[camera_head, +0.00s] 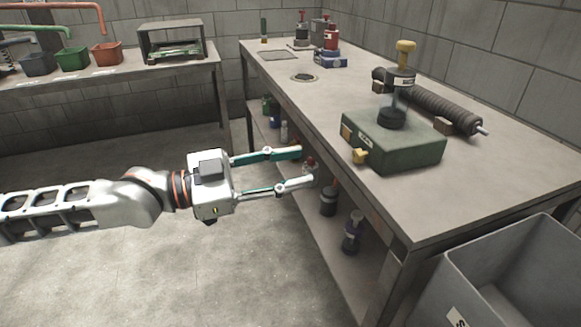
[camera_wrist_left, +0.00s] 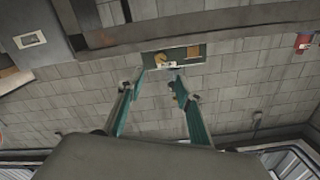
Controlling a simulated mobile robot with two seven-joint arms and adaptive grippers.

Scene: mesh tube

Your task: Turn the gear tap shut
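A dark green box (camera_head: 400,140) stands on the workbench at the near right. A small yellow tap (camera_head: 360,155) sticks out of its side facing my left gripper, below a tan plate. A post with a yellow knob (camera_head: 405,48) rises from its top. I cannot tell which yellow part is the gear tap. My left gripper (camera_head: 306,166) is open and empty, left of the box and apart from it, near the bench edge. In the left wrist view, the box side (camera_wrist_left: 178,64) and yellow tap (camera_wrist_left: 160,59) show beyond the open fingers (camera_wrist_left: 159,75). My right gripper is not in view.
The workbench (camera_head: 500,185) has a ribbed dark tube (camera_head: 440,105) behind the box. Red and blue devices (camera_head: 331,45) stand farther back. Bottles (camera_head: 352,232) are on the lower shelf. A grey bin (camera_head: 500,280) stands at the front right. The floor at left is clear.

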